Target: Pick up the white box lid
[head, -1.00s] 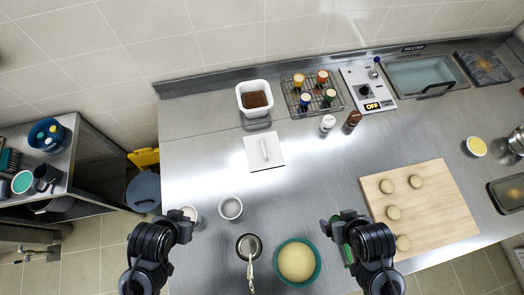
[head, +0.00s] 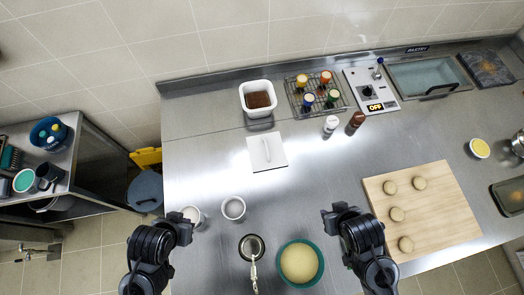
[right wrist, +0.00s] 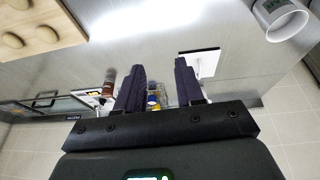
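The white box lid (head: 257,160) is a flat square with a bar handle. It lies on the steel counter in front of the open white box (head: 258,112), which has brown contents. The lid also shows, partly covered by a finger, in the right wrist view (right wrist: 209,66). My right gripper (head: 333,212) is at the counter's front, to the right of and nearer than the lid. Its two fingers (right wrist: 158,82) are apart with nothing between them. My left gripper (head: 186,226) is at the front left, away from the lid; its fingers are too small to read.
A teal bowl (head: 299,279), a small pan (head: 251,246) and a grey cup (head: 233,208) stand at the front. A wooden board (head: 440,210) with several round pieces is right. Two bottles (head: 342,125) and a rack of jars (head: 302,108) stand behind. Counter around the lid is clear.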

